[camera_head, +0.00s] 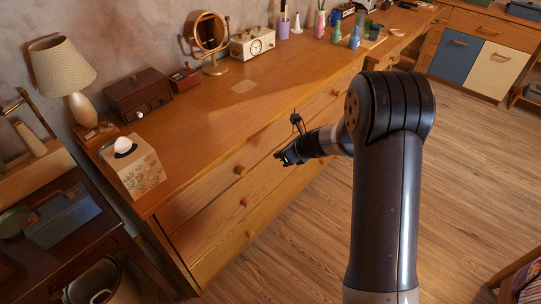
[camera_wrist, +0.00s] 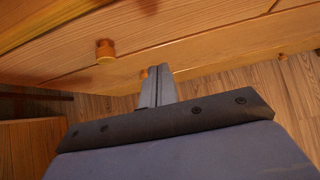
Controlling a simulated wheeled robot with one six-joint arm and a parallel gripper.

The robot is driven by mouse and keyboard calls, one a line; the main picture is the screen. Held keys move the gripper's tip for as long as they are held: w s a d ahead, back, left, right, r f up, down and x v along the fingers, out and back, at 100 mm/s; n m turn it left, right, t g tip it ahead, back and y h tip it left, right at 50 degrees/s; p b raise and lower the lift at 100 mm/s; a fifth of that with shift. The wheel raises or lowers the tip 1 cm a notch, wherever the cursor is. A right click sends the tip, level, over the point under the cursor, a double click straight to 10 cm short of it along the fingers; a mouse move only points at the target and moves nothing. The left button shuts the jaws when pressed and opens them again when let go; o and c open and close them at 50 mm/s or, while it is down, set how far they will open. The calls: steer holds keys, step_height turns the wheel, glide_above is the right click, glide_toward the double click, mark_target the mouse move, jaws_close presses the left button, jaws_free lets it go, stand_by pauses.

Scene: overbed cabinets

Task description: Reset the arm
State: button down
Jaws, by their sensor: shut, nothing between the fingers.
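My arm reaches forward from the right side of the head view, and my gripper (camera_head: 283,157) hangs in front of the dresser's drawer fronts. In the wrist view, my gripper (camera_wrist: 158,75) has its fingers together with nothing between them. The wooden dresser (camera_head: 240,120) stands along the wall. Its drawers look closed, and a round drawer knob (camera_wrist: 105,52) shows to the left of the fingers in the wrist view. Another knob is partly hidden behind the fingertips. I cannot tell whether the fingers touch the drawer front.
On the dresser top stand a tissue box (camera_head: 132,167), a lamp (camera_head: 62,70), a dark wooden box (camera_head: 138,94), a round mirror (camera_head: 209,38) and a clock (camera_head: 254,43). A side table (camera_head: 60,255) stands at lower left.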

steer(key=v, duration=0.3)
steer(key=shift+s+d+r, duration=0.25)
glide_toward(256, 154)
step_height(256, 154, down, 4)
steer(key=shift+w+a, duration=1.1)
steer(key=shift+a, duration=0.1)
steer(key=shift+w+a, duration=0.25)
steer(key=shift+a, duration=0.1)
steer(key=shift+d, duration=0.1)
